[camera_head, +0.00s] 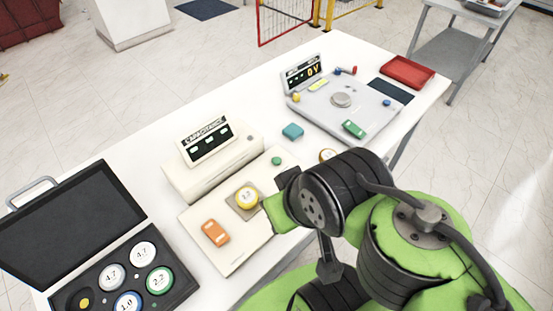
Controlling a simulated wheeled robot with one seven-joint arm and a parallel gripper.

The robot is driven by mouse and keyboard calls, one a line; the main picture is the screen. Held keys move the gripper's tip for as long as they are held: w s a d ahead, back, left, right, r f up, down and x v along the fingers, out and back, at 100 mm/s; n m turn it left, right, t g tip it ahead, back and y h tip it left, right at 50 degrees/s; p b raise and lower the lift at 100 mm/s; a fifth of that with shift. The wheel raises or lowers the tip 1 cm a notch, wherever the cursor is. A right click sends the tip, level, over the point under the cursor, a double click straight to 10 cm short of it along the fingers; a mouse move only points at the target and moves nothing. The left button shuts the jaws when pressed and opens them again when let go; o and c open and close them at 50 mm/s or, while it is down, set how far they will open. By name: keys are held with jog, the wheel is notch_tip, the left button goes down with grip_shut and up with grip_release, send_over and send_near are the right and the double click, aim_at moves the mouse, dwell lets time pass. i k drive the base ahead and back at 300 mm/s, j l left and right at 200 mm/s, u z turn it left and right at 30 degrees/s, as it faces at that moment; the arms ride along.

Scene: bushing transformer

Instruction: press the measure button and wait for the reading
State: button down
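The cream capacitance meter (208,165) stands in the middle of the white table. Its tilted dark display is headed "CAPACITANCE" and shows short dashes, with no number I can read. A cream plate (236,254) lies in front of it. A small round green button (276,161) sits at the plate's far right. An orange block (215,233) sits at the plate's near left. My green and black arm covers the plate's right side, close to the disc and button. My gripper's fingers cannot be made out behind it.
An open black case (72,222) holds several labelled discs at the left. A grey instrument (341,100) reading "0V" stands farther right, with a red tray (407,71) beyond it. A teal block (292,131) lies between the meter and the instrument.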

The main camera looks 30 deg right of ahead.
aim_at(275, 161)
jog(key=l+u, duration=0.15)
jog(key=u, duration=0.25)
jog(key=k+l+u, duration=0.1)
jog(key=u, duration=0.25)
jog(key=k+l+u, duration=0.1)
jog(key=u, duration=0.3)
jog(key=k+l+u, duration=0.1)
jog(key=u, duration=0.3)
